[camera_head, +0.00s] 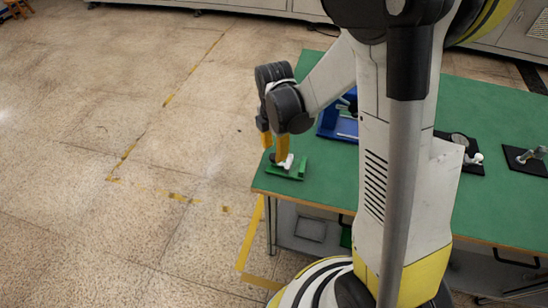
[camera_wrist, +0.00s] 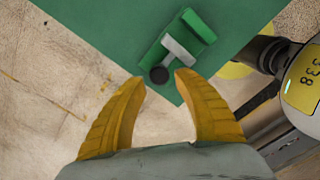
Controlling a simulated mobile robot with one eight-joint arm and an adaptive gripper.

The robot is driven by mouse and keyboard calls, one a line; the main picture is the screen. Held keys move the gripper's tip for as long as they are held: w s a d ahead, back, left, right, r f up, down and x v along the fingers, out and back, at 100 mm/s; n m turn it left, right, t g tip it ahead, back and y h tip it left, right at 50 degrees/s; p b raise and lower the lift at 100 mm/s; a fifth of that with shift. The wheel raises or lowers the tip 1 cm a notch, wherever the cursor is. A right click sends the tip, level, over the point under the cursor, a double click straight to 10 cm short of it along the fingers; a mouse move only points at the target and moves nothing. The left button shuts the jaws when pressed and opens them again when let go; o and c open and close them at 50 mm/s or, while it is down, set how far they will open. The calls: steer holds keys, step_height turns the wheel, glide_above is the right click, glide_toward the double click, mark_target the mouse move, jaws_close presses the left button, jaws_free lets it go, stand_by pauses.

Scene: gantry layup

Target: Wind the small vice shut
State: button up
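The small green vice (camera_head: 287,174) stands at the near left corner of the green table. In the wrist view, the vice (camera_wrist: 200,26) has a pale grey bar (camera_wrist: 178,48) across its body and a round black knob (camera_wrist: 159,75) at the near end. My gripper (camera_head: 275,151) points down at the vice, one finger close to its pale part. In the wrist view, my gripper (camera_wrist: 159,82) is open, yellow fingers well apart. The knob shows between and slightly beyond the fingertips; I cannot tell whether they touch it. How far the jaws stand apart is unclear.
Dark plates with metal fittings (camera_head: 466,160) (camera_head: 527,160) lie to the right. The green table top (camera_head: 330,180) is clear near the vice. Open floor lies left.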

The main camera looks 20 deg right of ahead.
mark_target(274, 159)
steer(key=shift+f+b, duration=0.3)
steer(key=shift+f, duration=1)
jaws_close()
